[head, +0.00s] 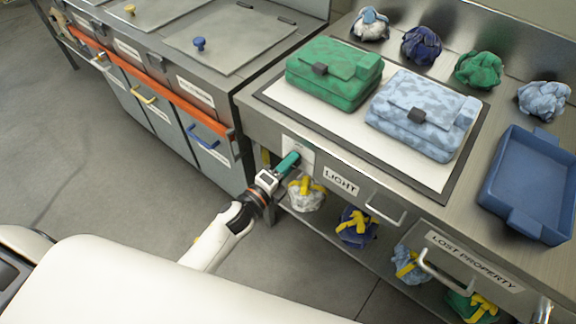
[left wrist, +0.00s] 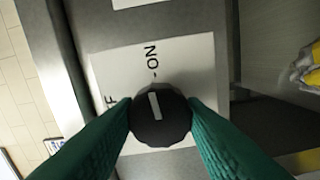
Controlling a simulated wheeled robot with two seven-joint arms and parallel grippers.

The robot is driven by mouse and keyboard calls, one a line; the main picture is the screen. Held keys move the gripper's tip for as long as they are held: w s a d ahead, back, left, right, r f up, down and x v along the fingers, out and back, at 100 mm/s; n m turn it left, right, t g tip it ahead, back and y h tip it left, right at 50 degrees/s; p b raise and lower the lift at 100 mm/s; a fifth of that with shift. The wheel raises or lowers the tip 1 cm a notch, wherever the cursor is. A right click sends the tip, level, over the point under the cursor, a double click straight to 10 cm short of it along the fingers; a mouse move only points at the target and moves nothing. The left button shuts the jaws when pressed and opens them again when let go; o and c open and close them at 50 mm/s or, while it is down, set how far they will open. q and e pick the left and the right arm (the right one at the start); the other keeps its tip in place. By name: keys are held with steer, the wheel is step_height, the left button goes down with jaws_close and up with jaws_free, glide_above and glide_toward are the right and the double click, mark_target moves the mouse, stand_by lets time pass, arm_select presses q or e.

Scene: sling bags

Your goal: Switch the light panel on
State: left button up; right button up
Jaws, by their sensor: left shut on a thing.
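The light panel (head: 272,92) is a pale flat sheet in a dark frame on the bench top; I cannot tell for sure whether it is lit. Below it, on the bench front, is a white switch plate (head: 306,152), beside the LIGHT label (head: 340,181). My left gripper (head: 291,158) reaches this plate. In the left wrist view its green fingers (left wrist: 160,120) are shut on the round black knob (left wrist: 160,130), one each side. The knob's white mark points up, close to the ON mark (left wrist: 152,58). The OFF lettering is partly hidden. My right gripper is not in view.
A green bag (head: 333,72) and a blue camouflage bag (head: 424,113) lie on the panel. A blue tray (head: 528,183) stands to the right. Several wrapped bundles sit behind and on the shelf below. Drawer handles (head: 385,212) stick out from the bench front.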

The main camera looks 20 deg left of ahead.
arm_select(q)
steer(key=shift+m, duration=0.6)
steer(key=shift+f, duration=0.1)
steer(key=o, duration=1)
steer(key=shift+s, duration=0.1)
steer(key=b+v, duration=0.1)
steer(key=v, duration=1.1)
steer(key=shift+b, duration=0.4)
